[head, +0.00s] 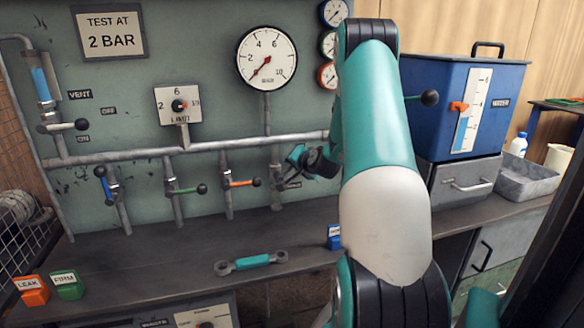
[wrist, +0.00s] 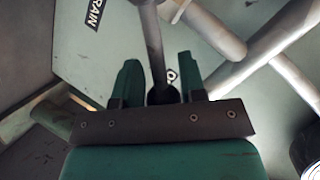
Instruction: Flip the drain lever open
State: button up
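The drain lever (wrist: 150,45) shows in the wrist view as a grey rod ending in a dark round knob (wrist: 163,95). My gripper (wrist: 158,78) has its two green fingers apart, one on each side of the rod and knob, with a gap visible on both sides. A "DRAIN" label (wrist: 95,12), partly cut off, is at the upper left. In the head view my gripper (head: 296,155) is small and close to the panel, near the drain valve (head: 277,185). The lever itself cannot be made out there.
Levers with blue (head: 104,184), green (head: 185,191) and orange (head: 241,183) handles stand to the left along the pipe (head: 200,148). The large gauge (head: 266,58) is above. A teal wrench (head: 251,263) lies on the bench (head: 150,262). A blue tank (head: 425,100) stands at right.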

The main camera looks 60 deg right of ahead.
jog(key=shift+w+a+f, duration=0.15)
jog(key=shift+a+f, duration=0.05)
jog(key=shift+a, duration=0.2)
jog(key=b+v, duration=0.1)
jog(key=v, duration=1.6)
jog(key=shift+r+b, duration=0.25)
jog(key=shift+b, duration=0.05)
